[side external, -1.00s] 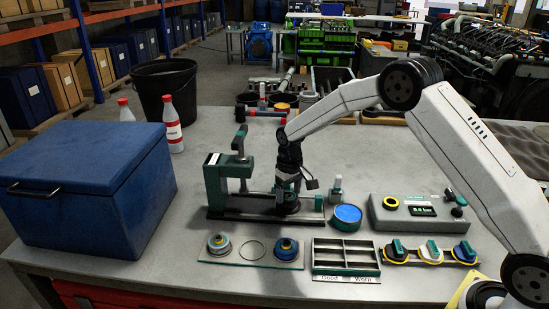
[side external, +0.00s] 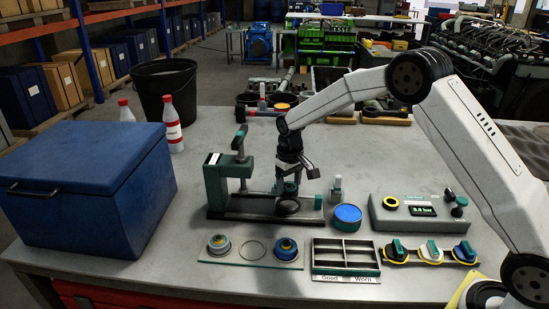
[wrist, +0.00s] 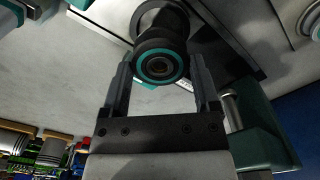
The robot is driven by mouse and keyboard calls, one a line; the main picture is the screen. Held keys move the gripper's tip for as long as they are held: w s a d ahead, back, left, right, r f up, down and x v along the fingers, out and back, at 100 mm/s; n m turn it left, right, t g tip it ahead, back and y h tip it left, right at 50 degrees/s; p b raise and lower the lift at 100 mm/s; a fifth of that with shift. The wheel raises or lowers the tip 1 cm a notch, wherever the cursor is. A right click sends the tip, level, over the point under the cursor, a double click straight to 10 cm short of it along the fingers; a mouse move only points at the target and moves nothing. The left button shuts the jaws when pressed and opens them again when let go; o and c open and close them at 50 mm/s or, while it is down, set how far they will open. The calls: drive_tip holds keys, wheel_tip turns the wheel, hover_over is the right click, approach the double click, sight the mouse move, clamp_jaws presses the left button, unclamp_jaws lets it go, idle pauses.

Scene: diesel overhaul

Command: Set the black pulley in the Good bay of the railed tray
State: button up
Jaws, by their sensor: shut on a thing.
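The black pulley (wrist: 160,57), with a teal ring around its hub, sits between the fingers of my gripper (wrist: 161,84) in the wrist view. My gripper (side external: 289,186) is shut on it just above the press base in the side view, where the pulley is small and partly hidden. The railed tray (side external: 346,265) lies at the front centre, to the right of and nearer than my gripper. Its bays look empty. The Good label is at its front left and Worn at its front right.
The green press (side external: 216,185) stands left of my gripper; a round black seat (side external: 288,207) shows on its base. A blue-topped round tin (side external: 347,214) stands behind the tray.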

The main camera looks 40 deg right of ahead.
drive_tip(key=shift+r, duration=0.1)
drive_tip(key=shift+s+a+r, duration=0.15)
drive_tip(key=shift+s, duration=0.3)
drive_tip(key=s+a+r, duration=0.1)
drive_tip(key=s, duration=0.8)
drive_tip(key=s+a+r, duration=0.1)
drive_tip(key=s+a, duration=0.1)
drive_tip(key=s, duration=0.7)
drive_tip(key=shift+a+r, duration=0.15)
drive_tip(key=shift+r, duration=0.25)
drive_tip(key=shift+f, duration=0.1)
drive_tip(key=shift+f, duration=3.1)
drive_tip(key=shift+f, duration=1.05)
drive_tip(key=o, duration=1.1)
